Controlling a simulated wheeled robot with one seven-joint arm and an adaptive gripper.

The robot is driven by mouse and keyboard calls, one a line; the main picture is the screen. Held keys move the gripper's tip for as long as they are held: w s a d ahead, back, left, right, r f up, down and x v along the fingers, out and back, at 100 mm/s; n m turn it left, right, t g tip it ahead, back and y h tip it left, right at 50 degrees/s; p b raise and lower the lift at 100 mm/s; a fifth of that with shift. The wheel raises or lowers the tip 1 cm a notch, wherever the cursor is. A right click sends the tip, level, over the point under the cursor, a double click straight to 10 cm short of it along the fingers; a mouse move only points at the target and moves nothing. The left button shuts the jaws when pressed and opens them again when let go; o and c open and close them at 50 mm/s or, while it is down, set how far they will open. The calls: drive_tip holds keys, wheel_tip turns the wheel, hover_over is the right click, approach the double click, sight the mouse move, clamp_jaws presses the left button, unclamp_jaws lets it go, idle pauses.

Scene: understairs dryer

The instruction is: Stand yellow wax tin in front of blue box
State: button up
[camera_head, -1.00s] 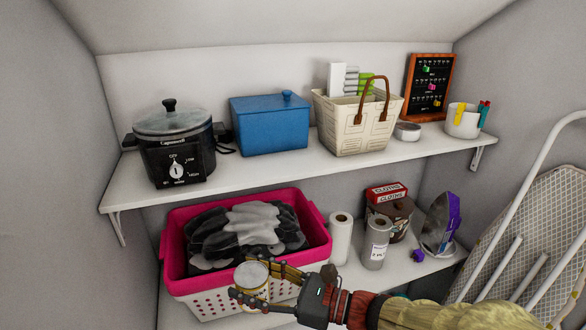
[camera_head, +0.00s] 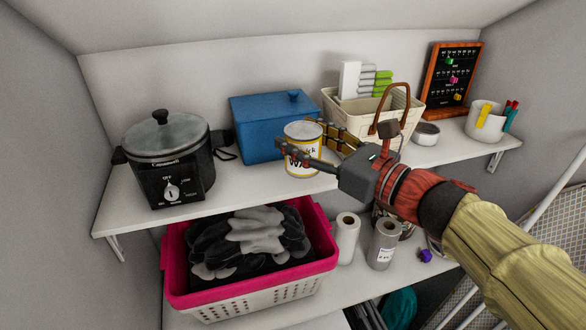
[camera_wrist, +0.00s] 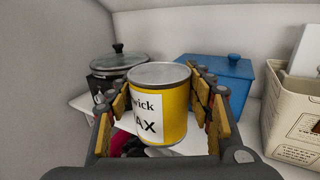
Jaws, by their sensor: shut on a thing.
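The yellow wax tin (camera_head: 303,150), with a white label and grey lid, is upright between the fingers of my gripper (camera_head: 318,150). My gripper is shut on it. In the wrist view the tin (camera_wrist: 174,105) sits between both padded fingers (camera_wrist: 162,110). The blue box (camera_head: 268,125) with its knobbed lid stands on the upper shelf, behind the tin in the head view. In the wrist view the blue box (camera_wrist: 228,72) shows behind and to the right of the tin. The tin is at about the height of the upper shelf's front part; I cannot tell whether it touches the shelf.
On the upper shelf (camera_head: 240,180) a slow cooker (camera_head: 168,165) stands left and a cream basket (camera_head: 400,112) stands right, behind my gripper. A pink-rimmed laundry basket (camera_head: 250,290) and paper rolls (camera_head: 346,238) are on the lower shelf. Shelf between cooker and tin is clear.

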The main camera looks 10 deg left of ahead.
drive_tip(key=w+a+f+p, duration=0.1)
drive_tip(key=w+f, duration=0.3)
drive_tip(key=w+a+f+p, duration=0.1)
drive_tip(key=w+a+f, duration=0.1)
drive_tip(key=w+f, duration=0.2)
drive_tip(key=w+a+f+p, duration=0.1)
drive_tip(key=w+a+f, duration=0.1)
drive_tip(key=w+f, duration=0.2)
drive_tip(key=shift+w+a+f, duration=0.15)
drive_tip(key=shift+w, duration=0.25)
drive_tip(key=shift+s+f, duration=0.15)
drive_tip(key=shift+f, duration=0.05)
drive_tip(key=shift+f, duration=0.15)
drive_tip(key=o, duration=1.4)
